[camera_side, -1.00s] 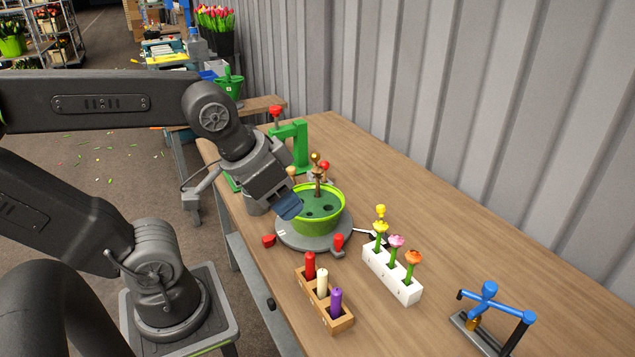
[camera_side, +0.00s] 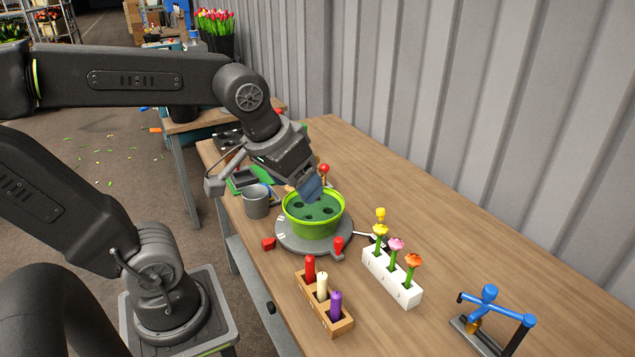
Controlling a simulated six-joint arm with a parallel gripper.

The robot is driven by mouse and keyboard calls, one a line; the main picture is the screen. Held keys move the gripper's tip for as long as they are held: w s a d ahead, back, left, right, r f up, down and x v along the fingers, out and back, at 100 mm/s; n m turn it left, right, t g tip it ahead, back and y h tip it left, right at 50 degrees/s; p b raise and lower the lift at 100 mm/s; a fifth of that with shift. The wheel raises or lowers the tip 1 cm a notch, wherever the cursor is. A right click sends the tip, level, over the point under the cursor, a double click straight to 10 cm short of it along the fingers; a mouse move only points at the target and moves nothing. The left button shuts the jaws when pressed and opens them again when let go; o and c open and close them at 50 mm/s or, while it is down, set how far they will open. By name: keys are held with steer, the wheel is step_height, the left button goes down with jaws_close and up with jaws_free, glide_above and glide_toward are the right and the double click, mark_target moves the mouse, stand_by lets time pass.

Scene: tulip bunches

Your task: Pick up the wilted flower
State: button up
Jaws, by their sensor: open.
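The green pot (camera_side: 313,227) stands on a round grey turntable (camera_side: 290,240) and has a dark green top with several holes. My gripper (camera_side: 311,189) is over the pot's far side, angled down, with its blue fingers close above the rim. I cannot see the wilted brown flower now; my gripper covers the place where it stood. Whether it is between the fingers cannot be seen.
A white block (camera_side: 392,277) with upright flowers and a wooden holder (camera_side: 324,305) with red, cream and purple pegs stand in front. A grey cup (camera_side: 256,201) is left of the pot. A blue-armed stand (camera_side: 489,292) is at front right. The table's right side is clear.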

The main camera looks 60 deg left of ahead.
steer(key=w+a+n+g+y, duration=0.1)
steer(key=w+a+n, duration=0.3)
steer(key=w+a, duration=0.15)
steer(key=n+g+y, duration=0.2)
steer(key=n+g, duration=0.2)
steer(key=n, duration=0.7)
glide_toward(319, 172)
steer(key=shift+h, duration=0.3)
steer(key=x, duration=0.8)
steer(key=shift+a, duration=0.3)
steer(key=shift+a+x, duration=0.15)
steer(key=shift+x, duration=1.15)
steer(key=shift+a+x, duration=0.2)
steer(key=shift+x, duration=1.1)
steer(key=shift+w+r, duration=0.1)
steer(key=c, duration=1)
